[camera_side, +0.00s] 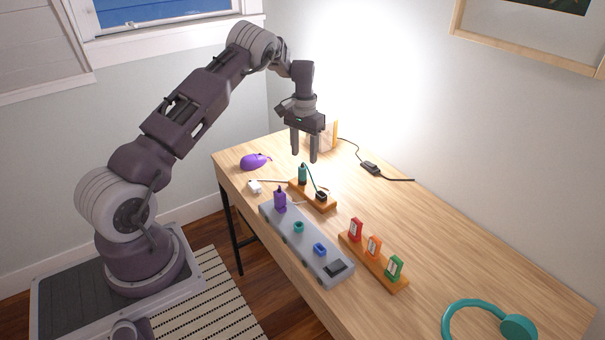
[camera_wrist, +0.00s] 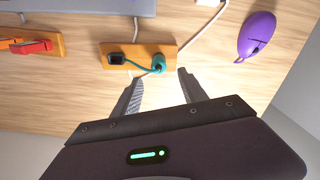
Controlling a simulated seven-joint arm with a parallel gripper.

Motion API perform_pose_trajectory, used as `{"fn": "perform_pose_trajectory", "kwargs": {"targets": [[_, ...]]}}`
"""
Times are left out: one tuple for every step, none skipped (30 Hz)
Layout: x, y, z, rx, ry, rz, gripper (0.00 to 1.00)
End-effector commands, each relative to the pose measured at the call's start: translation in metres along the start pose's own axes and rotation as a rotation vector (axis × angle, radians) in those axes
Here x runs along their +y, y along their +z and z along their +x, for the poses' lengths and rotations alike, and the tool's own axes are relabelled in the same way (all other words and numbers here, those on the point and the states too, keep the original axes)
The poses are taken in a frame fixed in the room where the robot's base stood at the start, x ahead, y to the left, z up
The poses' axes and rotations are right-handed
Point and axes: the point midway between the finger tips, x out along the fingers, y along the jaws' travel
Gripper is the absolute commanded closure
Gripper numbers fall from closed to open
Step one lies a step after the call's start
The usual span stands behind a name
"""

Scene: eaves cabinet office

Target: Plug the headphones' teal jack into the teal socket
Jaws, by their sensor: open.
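The teal jack (camera_side: 302,175) stands upright in a small wooden holder (camera_side: 328,208), with a thin teal cord at its top. It also shows in the wrist view (camera_wrist: 158,64). My gripper (camera_side: 304,157) is open and empty, pointing down just above the jack. In the wrist view the fingertips (camera_wrist: 160,76) sit apart, near the jack, one to each side. The teal socket (camera_side: 298,227) is a ring on the grey strip (camera_side: 309,259), between a purple plug (camera_side: 280,203) and a blue socket (camera_side: 320,249). The teal headphones (camera_side: 518,327) lie at the front right, partly out of frame.
A black plug (camera_side: 321,196) shares the jack's holder. A rack with red, orange and green tags (camera_side: 374,245) stands right of the strip. A purple mouse (camera_side: 255,161), a white plug (camera_side: 254,187) and cables lie nearby. The table's right side is mostly clear.

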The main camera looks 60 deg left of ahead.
Motion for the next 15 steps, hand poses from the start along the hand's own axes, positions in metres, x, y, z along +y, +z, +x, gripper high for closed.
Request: {"fn": "perform_pose_trajectory", "kwargs": {"targets": [[0.0, 0.001, 0.007, -0.003, 0.0, 0.0, 0.5], [0.0, 0.002, 0.011, -0.004, 0.0, 0.001, 0.5], [0.0, 0.002, 0.017, -0.003, 0.0, 0.001, 0.5], [0.0, 0.003, 0.022, -0.004, 0.0, 0.0, 0.5], [0.0, 0.005, 0.028, -0.005, 0.001, -0.001, 0.5], [0.0, 0.007, 0.036, -0.005, 0.001, 0.0, 0.5], [0.0, 0.008, 0.042, -0.004, 0.0, 0.001, 0.5], [0.0, 0.009, 0.048, -0.005, 0.0, 0.0, 0.5], [0.0, 0.008, 0.054, -0.003, 0.0, 0.0, 0.5], [0.0, 0.008, 0.058, -0.002, 0.0, 0.0, 0.5], [0.0, 0.008, 0.061, -0.003, 0.0, 0.0, 0.5], [0.0, 0.008, 0.063, -0.002, 0.0, 0.001, 0.5], [0.0, 0.007, 0.064, -0.002, 0.0, 0.001, 0.5], [0.0, 0.007, 0.064, -0.001, 0.0, 0.001, 0.5], [0.0, 0.007, 0.064, -0.001, 0.0, 0.001, 0.5]]}}
